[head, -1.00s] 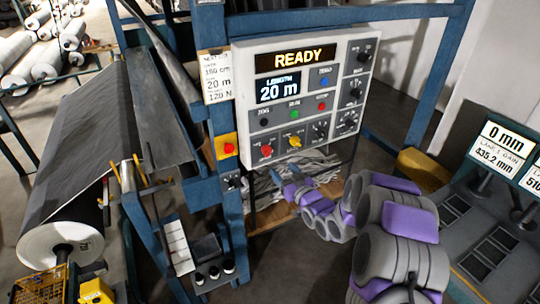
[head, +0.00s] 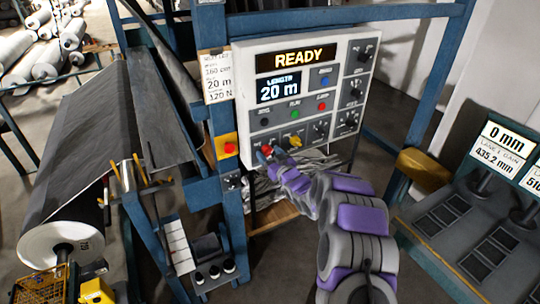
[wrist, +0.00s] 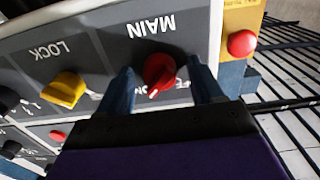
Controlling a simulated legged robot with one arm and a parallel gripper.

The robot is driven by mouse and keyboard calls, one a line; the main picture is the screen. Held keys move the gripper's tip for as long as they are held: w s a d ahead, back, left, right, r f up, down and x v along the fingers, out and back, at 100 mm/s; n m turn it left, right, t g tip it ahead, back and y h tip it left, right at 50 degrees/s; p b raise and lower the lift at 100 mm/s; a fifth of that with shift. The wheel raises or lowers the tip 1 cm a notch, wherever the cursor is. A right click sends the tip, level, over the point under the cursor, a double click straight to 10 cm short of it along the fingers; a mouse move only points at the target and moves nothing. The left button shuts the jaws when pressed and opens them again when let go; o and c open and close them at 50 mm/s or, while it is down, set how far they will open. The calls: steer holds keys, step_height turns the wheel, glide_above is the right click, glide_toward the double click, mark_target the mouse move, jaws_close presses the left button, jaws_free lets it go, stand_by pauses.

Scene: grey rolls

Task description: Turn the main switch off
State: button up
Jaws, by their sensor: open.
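The main switch is a red rotary knob (head: 266,149) at the lower left of the white control panel (head: 244,80). In the wrist view, the panel shows upside down, with the red knob (wrist: 160,72) under the word MAIN. The knob's white mark points toward my gripper's base, near lettering that is partly hidden. My gripper (wrist: 160,68) is open, with one blue finger on each side of the knob. I cannot tell whether either finger touches it. In the head view, my gripper (head: 269,153) is at the panel's lower left, partly covering the knob.
A yellow LOCK knob (wrist: 65,88) sits beside the main switch. A red button on a yellow box (head: 229,148) is on the blue post left of the panel. The display (head: 298,58) reads READY. A grey roll (head: 60,240) lies at the left.

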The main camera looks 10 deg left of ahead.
steer(key=shift+c, duration=0.4)
steer(key=c, duration=1)
steer(key=shift+f+n+b, duration=0.1)
steer(key=shift+n+b, duration=0.25)
steer(key=shift+n, duration=0.05)
steer(key=n+b, duration=0.4)
steer(key=n, duration=0.1)
steer(key=n+b, duration=0.2)
steer(key=b, duration=0.1)
steer(key=shift+d+f, duration=0.1)
steer(key=shift+f, duration=0.15)
steer(key=n+b, duration=0.5)
steer(key=b, duration=0.1)
steer(key=shift+n+b, duration=0.3)
steer(key=shift+n, duration=0.1)
steer(key=n+b, duration=0.4)
steer(key=shift+b, duration=0.3)
steer(key=shift+r+n, duration=0.1)
steer(key=shift+n, duration=0.2)
